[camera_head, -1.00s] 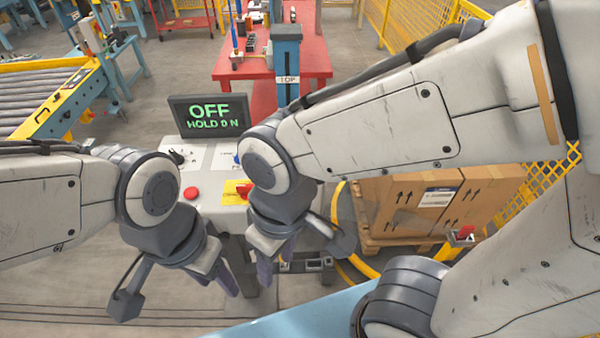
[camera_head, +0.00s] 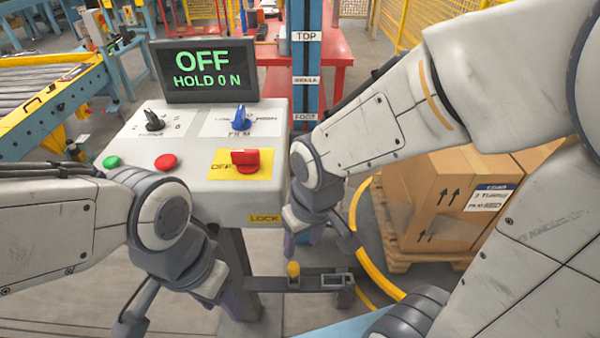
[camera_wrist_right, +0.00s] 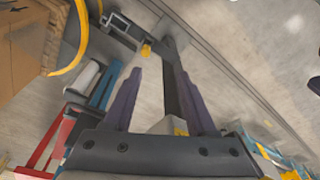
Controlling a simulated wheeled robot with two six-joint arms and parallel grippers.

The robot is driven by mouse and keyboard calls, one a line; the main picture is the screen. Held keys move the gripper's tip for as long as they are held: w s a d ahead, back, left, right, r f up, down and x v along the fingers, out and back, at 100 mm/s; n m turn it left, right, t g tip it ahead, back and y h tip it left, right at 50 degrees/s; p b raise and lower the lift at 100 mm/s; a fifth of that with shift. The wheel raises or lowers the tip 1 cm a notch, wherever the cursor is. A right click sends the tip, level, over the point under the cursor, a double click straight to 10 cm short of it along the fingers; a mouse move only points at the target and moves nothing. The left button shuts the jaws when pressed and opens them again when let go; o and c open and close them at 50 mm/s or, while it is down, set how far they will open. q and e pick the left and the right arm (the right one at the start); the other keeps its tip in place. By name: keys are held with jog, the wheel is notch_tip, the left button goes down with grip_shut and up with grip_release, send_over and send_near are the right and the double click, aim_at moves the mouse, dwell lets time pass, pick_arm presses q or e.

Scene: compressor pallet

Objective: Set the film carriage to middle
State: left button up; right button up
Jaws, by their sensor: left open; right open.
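A blue mast (camera_head: 306,75) stands behind the console, with labels reading TOP, one that seems to read MIDDLE, and FOOT down its face. My right arm and gripper cover the area below the FOOT label. A dark bracket (camera_head: 335,281) with a yellow knob (camera_head: 293,270) sits low beside the console leg; I cannot tell whether it is the film carriage. My right gripper (camera_head: 303,240) is open and empty, pointing down above the bracket. In the right wrist view its fingers (camera_wrist_right: 160,100) are apart with nothing between them. My left gripper (camera_head: 232,302) is open, low in front of the console.
The console (camera_head: 205,180) has a black knob (camera_head: 153,120), a blue knob (camera_head: 241,118), a red switch (camera_head: 245,160), and green and red buttons. Its screen (camera_head: 207,70) reads OFF, HOLD 0 N. Boxes (camera_head: 440,200) stand on a pallet at right, inside a yellow ring (camera_head: 362,225).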

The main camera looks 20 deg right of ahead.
jog(key=w+d+f+m+t+h+b, duration=0.15)
jog(key=w+d+f+b, duration=0.25)
jog(key=f+b, duration=0.65)
jog(key=w+d+f+m+t+y+b, duration=0.1)
jog(key=w+d+f+m+b, duration=0.45)
jog(key=f, duration=0.75)
jog(key=w+d+r+m+t+b, duration=0.1)
jog(key=w+m+t, duration=0.3)
jog(key=w, duration=0.5)
jog(key=w+d+r+m+t+y+b, duration=0.1)
jog(key=w+m+t, duration=0.3)
jog(key=w, duration=0.5)
jog(key=w+d+r+m+t+y+b, duration=0.1)
jog(key=w+d+m+t, duration=0.2)
jog(key=w+t, duration=0.4)
jog(key=shift+w+r+m+t, duration=0.2)
jog(key=shift+w+m, duration=0.05)
jog(key=shift+w, duration=0.4)
jog(key=shift+w+r+m+t, duration=0.15)
jog(key=shift+w+r+m, duration=0.1)
jog(key=shift+w, duration=0.35)
grip_shut()
jog(key=shift+f, duration=0.1)
